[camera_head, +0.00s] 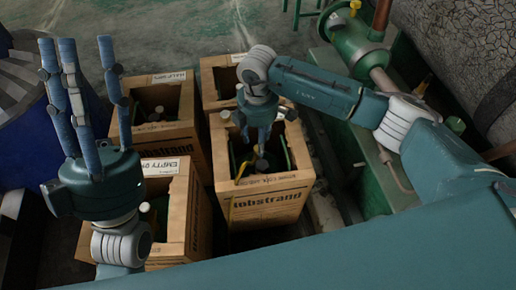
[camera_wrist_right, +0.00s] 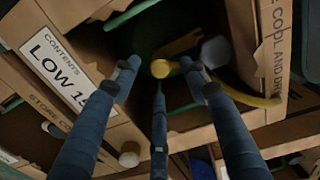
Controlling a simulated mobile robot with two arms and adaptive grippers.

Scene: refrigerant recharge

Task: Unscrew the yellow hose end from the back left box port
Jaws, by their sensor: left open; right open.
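My right gripper (camera_head: 262,140) points down into the open front right cardboard box (camera_head: 270,200). In the right wrist view its fingers (camera_wrist_right: 159,78) are apart around a round yellow hose end (camera_wrist_right: 160,68), which appears between or just beyond the fingertips; I cannot tell whether they touch it. A yellow hose (camera_wrist_right: 252,98) curves at the right inside this box, and a yellow piece (camera_head: 240,172) shows there in the head view. The port under the hose end is hidden. My left gripper (camera_head: 78,60) is open and empty, fingers up, at the left.
Other open boxes stand close by: back left (camera_head: 183,130), front left (camera_head: 200,215) and back right (camera_head: 207,75). Green machinery with a pipe (camera_head: 375,75) stands at the right. A blue drum-like object (camera_head: 22,125) is at the far left. Green floor (camera_head: 150,35) is clear behind the boxes.

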